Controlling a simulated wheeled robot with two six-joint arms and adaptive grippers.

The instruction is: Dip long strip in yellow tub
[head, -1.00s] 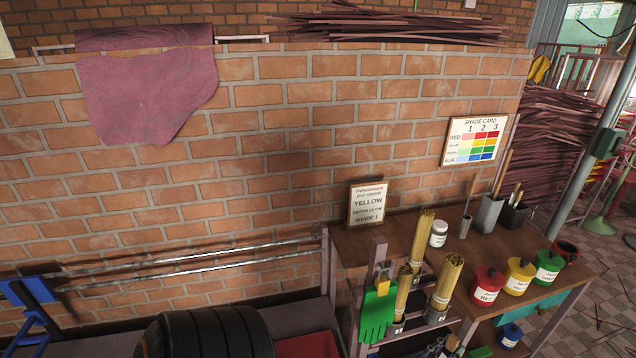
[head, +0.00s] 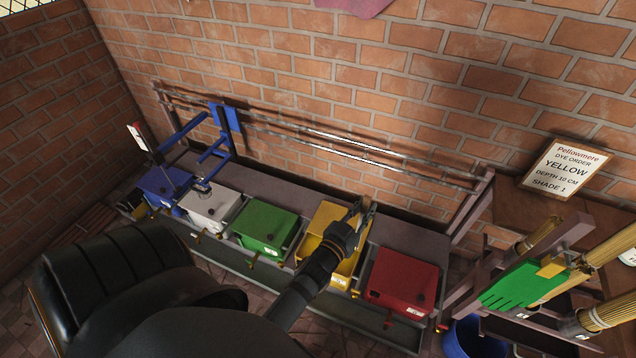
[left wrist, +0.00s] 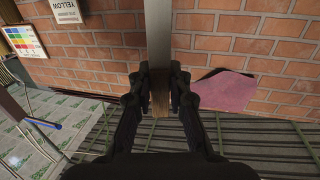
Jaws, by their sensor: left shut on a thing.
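The yellow tub (head: 319,217) stands in a row of coloured tubs on the low bench by the brick wall. My left gripper (head: 362,214) is over the yellow tub in the head view and covers part of it. In the left wrist view my left gripper (left wrist: 160,100) is shut on the long strip (left wrist: 159,40), a pale grey flat piece with a brown part between the fingers. The strip cannot be made out in the head view. My right gripper is not in view.
A red tub (head: 403,280) is right of the yellow one; green (head: 264,227), white (head: 211,211) and blue (head: 166,189) tubs are to its left. Metal rails (head: 345,146) run behind. A sign (head: 565,168) reads yellow, depth 10 cm, shade 1.

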